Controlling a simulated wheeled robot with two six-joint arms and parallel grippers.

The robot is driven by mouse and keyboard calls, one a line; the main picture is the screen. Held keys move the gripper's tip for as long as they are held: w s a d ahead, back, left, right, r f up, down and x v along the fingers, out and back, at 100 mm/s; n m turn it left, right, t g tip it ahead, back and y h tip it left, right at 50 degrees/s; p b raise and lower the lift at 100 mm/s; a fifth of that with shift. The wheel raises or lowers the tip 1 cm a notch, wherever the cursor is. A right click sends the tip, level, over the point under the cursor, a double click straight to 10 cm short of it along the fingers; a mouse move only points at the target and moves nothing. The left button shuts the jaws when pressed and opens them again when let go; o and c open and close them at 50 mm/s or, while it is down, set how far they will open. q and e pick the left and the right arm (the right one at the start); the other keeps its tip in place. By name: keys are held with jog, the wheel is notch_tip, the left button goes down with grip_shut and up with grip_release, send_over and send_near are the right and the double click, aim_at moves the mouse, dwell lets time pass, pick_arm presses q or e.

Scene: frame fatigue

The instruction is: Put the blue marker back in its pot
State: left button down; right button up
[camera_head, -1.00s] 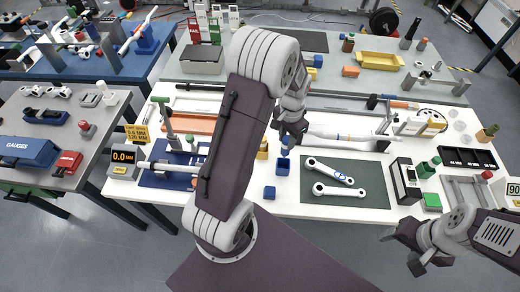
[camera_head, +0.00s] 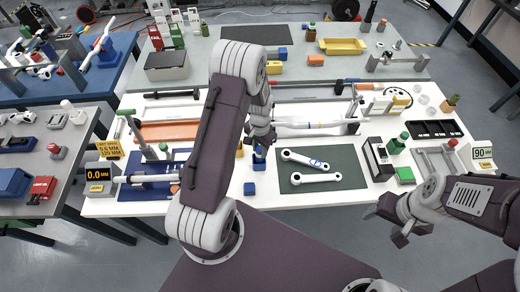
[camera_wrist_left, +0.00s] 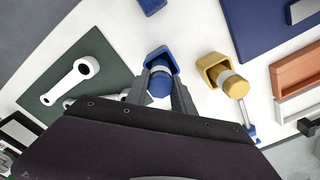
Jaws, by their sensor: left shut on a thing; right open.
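My left gripper (camera_head: 260,142) is shut on the blue marker (camera_wrist_left: 160,84), which is held upright. The marker's blue lower part (camera_head: 259,155) shows below the fingers in the head view. The blue pot (camera_wrist_left: 160,55) is directly below the marker; it also shows in the head view (camera_head: 259,164). The fingers and marker hide most of the pot's opening, so I cannot tell how far the marker's end is inside. My right gripper (camera_head: 391,226) is open and empty, off the table's front right edge.
A yellow pot (camera_wrist_left: 211,65) with a yellow marker (camera_wrist_left: 233,85) stands close beside the blue pot. A small blue block (camera_head: 250,188) is near the front edge.

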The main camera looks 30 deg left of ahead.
pick_arm(q)
jog(key=shift+s+a+f, duration=0.1)
jog(key=shift+f, duration=0.2)
jog(key=shift+a+f, duration=0.15)
jog(key=shift+a, duration=0.05)
jog(key=shift+d+f, duration=0.15)
jog(key=shift+f, duration=0.05)
jog(key=c, duration=1.1)
grip_release()
pick_arm(e)
jog(key=shift+a+r, duration=0.2)
pick_arm(q)
jog(key=shift+r, duration=0.1)
pick_arm(e)
jog(key=shift+f, duration=0.15)
